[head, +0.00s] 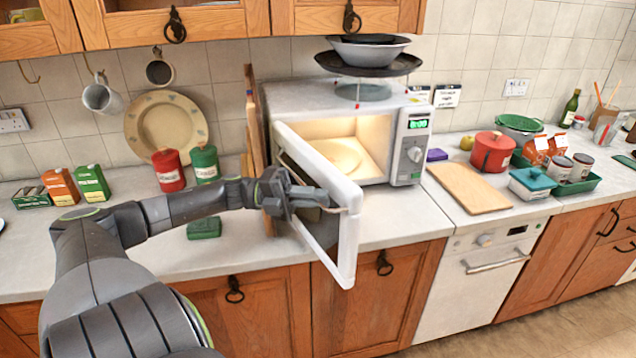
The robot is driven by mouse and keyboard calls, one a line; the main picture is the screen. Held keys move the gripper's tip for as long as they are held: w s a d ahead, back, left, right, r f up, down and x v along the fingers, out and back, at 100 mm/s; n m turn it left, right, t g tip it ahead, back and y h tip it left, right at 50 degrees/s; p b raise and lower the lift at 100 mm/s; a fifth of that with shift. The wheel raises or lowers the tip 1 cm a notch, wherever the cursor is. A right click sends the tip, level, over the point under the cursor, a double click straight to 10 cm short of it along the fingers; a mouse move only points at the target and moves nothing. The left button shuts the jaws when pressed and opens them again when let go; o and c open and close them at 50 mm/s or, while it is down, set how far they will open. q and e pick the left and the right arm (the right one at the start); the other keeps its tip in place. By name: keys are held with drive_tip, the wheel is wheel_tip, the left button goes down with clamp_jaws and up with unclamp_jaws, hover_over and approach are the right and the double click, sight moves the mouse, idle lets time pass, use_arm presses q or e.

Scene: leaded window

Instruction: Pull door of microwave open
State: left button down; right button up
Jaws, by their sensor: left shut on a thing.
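The white microwave (405,118) stands on the counter against the tiled wall, with a green lit display. Its door (346,235) is swung wide open toward the front left, and the lit, yellowish inside with a round plate shows. My right gripper is not in view.
A wooden board (468,187) lies right of the microwave, beside a red pot (491,152). Red (168,170) and green (204,163) canisters stand left of the door, with a green box (204,227) near my left wrist. Bowls are stacked on top of the microwave.

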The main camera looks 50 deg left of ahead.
use_arm(q)
drive_tip(key=c, duration=1.5)
unclamp_jaws()
drive_tip(key=shift+a, duration=0.1)
drive_tip(key=shift+r, duration=0.1)
